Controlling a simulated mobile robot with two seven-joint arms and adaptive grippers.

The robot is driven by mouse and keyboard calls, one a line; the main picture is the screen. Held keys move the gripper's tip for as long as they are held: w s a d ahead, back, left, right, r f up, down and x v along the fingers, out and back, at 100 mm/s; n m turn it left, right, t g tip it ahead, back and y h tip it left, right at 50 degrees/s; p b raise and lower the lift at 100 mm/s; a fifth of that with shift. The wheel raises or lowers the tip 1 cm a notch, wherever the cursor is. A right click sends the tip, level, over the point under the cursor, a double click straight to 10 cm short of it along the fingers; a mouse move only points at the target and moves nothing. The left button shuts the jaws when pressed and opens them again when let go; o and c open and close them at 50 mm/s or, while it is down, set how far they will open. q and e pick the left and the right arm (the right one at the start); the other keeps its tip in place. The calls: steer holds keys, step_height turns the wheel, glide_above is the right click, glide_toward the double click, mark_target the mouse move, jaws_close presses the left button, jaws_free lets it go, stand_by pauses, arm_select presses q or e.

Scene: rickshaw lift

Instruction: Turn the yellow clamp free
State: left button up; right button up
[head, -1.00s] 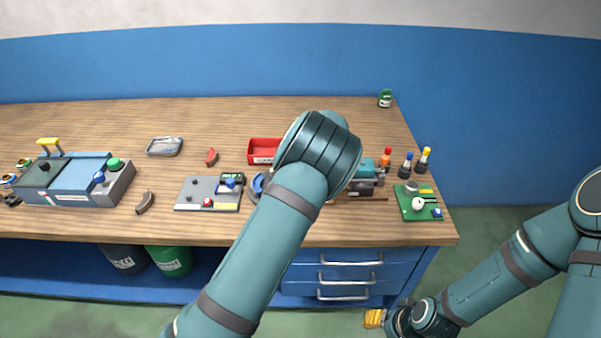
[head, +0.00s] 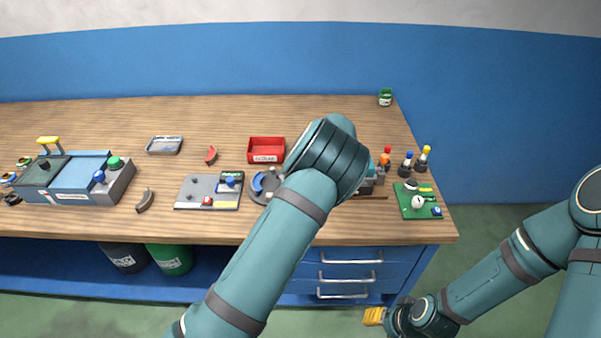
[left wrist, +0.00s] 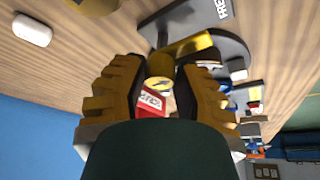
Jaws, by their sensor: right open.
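The yellow clamp (left wrist: 190,45) shows in the left wrist view as a bar on a dark grey base with a "FREE" label, with a round yellow part below it. My left gripper (left wrist: 159,75) has its two ochre fingers on either side of that round part. I cannot tell whether they press on it. In the head view my left forearm covers the left gripper, and I cannot make out the clamp there. My right gripper (head: 374,317) is open and empty, low at the front of the bench, beside the drawers.
A red tray (head: 266,157), a grey panel (head: 190,194), a round blue-grey fixture (head: 262,196), a green board (head: 405,207) and several small bottles (head: 405,168) stand near my left arm. A blue-grey station (head: 75,180) is far left. The back of the wooden bench is mostly clear.

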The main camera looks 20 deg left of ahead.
arm_select(q)
steer(key=o, duration=0.3)
steer(key=shift+f, duration=0.1)
steer(key=shift+r, duration=0.2)
steer(key=v, duration=1.1)
steer(key=shift+d+r, duration=0.1)
steer(key=shift+r, duration=0.25)
